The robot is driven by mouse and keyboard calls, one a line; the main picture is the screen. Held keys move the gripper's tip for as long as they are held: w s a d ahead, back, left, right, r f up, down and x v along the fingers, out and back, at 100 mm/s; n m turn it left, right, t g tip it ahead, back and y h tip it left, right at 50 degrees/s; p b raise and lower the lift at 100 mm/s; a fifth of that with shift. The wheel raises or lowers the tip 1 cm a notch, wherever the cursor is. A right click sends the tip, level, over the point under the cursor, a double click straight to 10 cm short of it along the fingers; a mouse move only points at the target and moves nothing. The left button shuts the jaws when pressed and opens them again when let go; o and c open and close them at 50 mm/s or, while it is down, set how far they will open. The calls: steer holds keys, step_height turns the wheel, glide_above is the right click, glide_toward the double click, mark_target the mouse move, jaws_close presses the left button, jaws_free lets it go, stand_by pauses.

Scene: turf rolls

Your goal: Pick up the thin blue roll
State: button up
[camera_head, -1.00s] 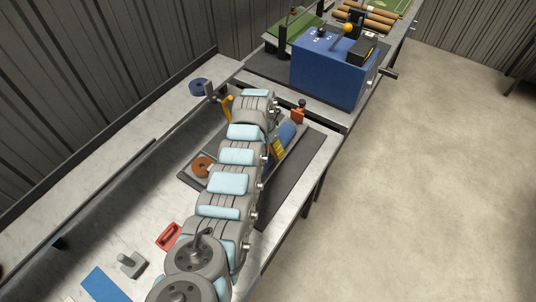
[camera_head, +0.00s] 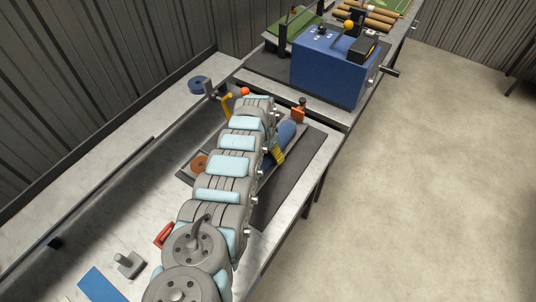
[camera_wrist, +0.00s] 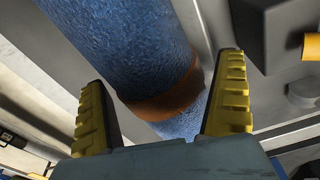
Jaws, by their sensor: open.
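A blue textured roll (camera_head: 287,132) lies on the dark mat of the bench, partly hidden behind my arm. In the wrist view the blue roll (camera_wrist: 125,45) runs diagonally, with a brown band (camera_wrist: 160,98) around it. My gripper (camera_wrist: 163,72) is open, with one yellow finger on each side of the roll in the picture. The banded part shows between the fingers, and I cannot tell whether either finger touches it. In the head view a yellow finger (camera_head: 278,156) shows beside the near part of the roll.
A blue box (camera_head: 325,72) with a yellow-knobbed lever stands beyond the roll. An orange-brown disc (camera_head: 199,163) lies left of my arm. Brown rolls (camera_head: 370,15) lie far back.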

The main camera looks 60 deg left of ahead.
steer(key=c, duration=1.2)
steer(key=shift+r, duration=0.1)
